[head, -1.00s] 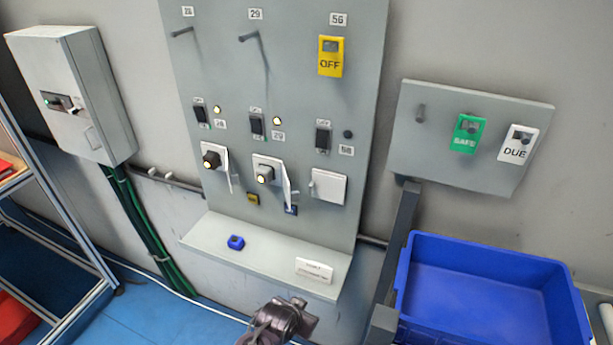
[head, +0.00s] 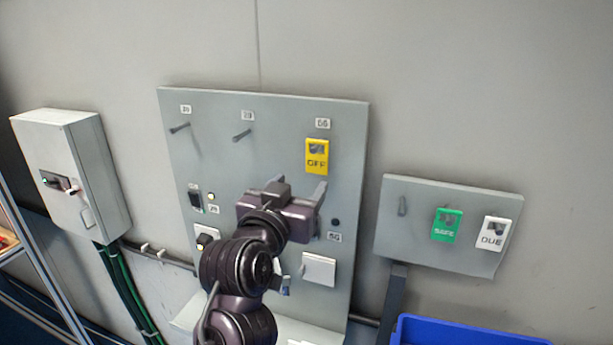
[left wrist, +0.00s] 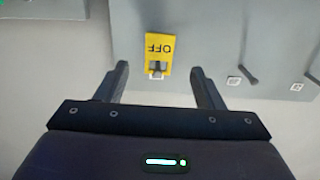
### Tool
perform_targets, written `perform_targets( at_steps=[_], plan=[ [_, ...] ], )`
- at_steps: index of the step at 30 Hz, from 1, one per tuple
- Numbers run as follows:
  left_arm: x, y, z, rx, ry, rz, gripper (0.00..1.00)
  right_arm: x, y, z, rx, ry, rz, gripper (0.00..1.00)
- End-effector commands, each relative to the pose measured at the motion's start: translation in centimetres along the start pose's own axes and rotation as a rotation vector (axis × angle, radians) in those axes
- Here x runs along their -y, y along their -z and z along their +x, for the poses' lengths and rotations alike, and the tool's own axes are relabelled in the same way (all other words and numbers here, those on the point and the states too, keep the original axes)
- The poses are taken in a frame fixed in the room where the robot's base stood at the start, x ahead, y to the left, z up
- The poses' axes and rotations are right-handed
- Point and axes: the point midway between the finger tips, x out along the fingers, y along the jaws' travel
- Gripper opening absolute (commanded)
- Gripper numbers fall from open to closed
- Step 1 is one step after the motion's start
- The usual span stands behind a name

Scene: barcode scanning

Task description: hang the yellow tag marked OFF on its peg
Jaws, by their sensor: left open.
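The yellow tag marked OFF (head: 316,160) hangs upright against the grey panel (head: 225,155), on the upper right peg below a small number label. In the left wrist view the tag (left wrist: 157,48) appears upside down, ahead of the space between my fingers. My left gripper (head: 298,184) is open and empty, in front of the panel just below the tag; its fingers (left wrist: 160,68) do not touch the tag. Two other upper pegs, the left one (head: 180,128) and the middle one (head: 243,134), are bare. My right gripper is out of view.
A smaller board (head: 395,235) at right holds a green SAFE tag (head: 446,225), a white DUE tag (head: 493,234) and a bare peg. A blue bin (head: 460,332) is below it. A grey electrical box (head: 62,165) is at left. My arm hides the panel's lower middle.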

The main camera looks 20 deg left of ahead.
Motion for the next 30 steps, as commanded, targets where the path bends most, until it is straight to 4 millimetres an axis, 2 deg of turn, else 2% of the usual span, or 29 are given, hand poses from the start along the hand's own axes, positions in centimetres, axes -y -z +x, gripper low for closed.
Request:
perform_targets(
  at_steps=[13,18,24,30],
  plan=[
    [-0.1,-0.3,6.4,0.003,-0.001,-0.001,0.62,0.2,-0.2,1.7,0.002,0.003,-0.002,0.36],
    [0.0,-0.1,8.5,0.005,-0.001,0.001,0.62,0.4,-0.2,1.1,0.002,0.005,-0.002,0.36],
    [0.0,-0.1,9.9,0.004,-0.001,0.001,0.62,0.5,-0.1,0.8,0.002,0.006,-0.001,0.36],
    [0.0,-0.2,10.2,0.004,-0.001,0.0,0.62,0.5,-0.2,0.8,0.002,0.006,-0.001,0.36]
  ],
)
